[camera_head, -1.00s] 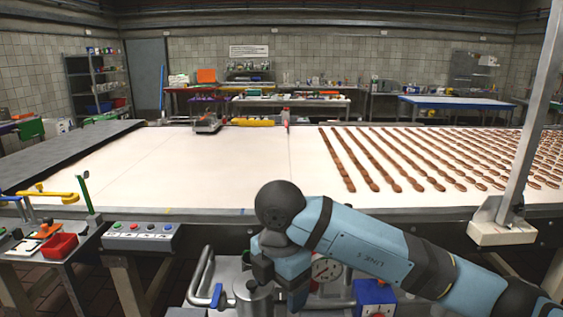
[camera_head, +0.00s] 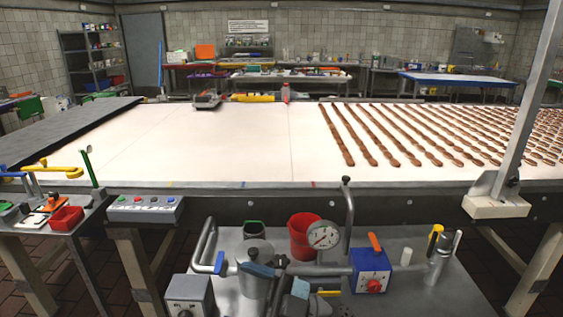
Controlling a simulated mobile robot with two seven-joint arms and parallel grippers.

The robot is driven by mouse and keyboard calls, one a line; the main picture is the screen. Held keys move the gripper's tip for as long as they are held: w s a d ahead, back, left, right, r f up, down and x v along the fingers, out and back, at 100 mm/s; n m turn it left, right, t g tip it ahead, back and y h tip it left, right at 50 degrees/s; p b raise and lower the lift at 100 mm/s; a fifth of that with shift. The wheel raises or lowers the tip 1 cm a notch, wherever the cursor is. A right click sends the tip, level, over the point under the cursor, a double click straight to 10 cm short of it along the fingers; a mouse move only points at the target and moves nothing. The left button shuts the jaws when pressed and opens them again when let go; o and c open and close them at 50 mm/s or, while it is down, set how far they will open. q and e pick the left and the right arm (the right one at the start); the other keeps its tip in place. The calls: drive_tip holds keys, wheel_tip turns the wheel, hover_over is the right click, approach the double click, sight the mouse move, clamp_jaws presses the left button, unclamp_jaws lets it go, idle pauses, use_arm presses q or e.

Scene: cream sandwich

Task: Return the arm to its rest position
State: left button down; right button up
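My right arm no longer spans the bench front. A dark and light-blue part, which looks like my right gripper (camera_head: 280,284), shows at the bottom centre in front of a steel pot (camera_head: 253,288). Its fingers are too small and mixed with the things behind to tell whether they are open or shut. I see nothing clearly held. My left gripper is not in view.
A white conveyor (camera_head: 220,150) carries rows of brown pieces (camera_head: 375,135) on its right. Below stands a metal cart (camera_head: 425,295) with a red cup (camera_head: 303,236), a gauge (camera_head: 323,236) and a blue box (camera_head: 371,271). A button panel (camera_head: 146,209) and metal post (camera_head: 515,125) flank it.

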drive_tip(key=w+d+f+m+t+h, duration=0.3)
drive_tip(key=d+f+m+t+h, duration=1.2)
drive_tip(key=m+t, duration=0.4)
drive_tip(key=s+d+f+m+g+h, duration=0.2)
drive_tip(key=s+d+f+g+h, duration=0.15)
drive_tip(key=s+f, duration=0.45)
drive_tip(key=s+d+f+m+g+h, duration=0.15)
drive_tip(key=s+d+f+g, duration=0.3)
drive_tip(key=f, duration=0.65)
use_arm(q)
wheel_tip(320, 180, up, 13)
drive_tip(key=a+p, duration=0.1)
drive_tip(key=p, duration=1.4)
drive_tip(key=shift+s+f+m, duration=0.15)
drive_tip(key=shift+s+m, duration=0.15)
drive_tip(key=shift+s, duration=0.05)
use_arm(e)
wheel_tip(320, 180, up, 12)
drive_tip(key=s+d, duration=0.2)
drive_tip(key=shift+s+n+h, duration=0.15)
drive_tip(key=shift+n+h, duration=0.15)
drive_tip(key=shift+n, duration=0.15)
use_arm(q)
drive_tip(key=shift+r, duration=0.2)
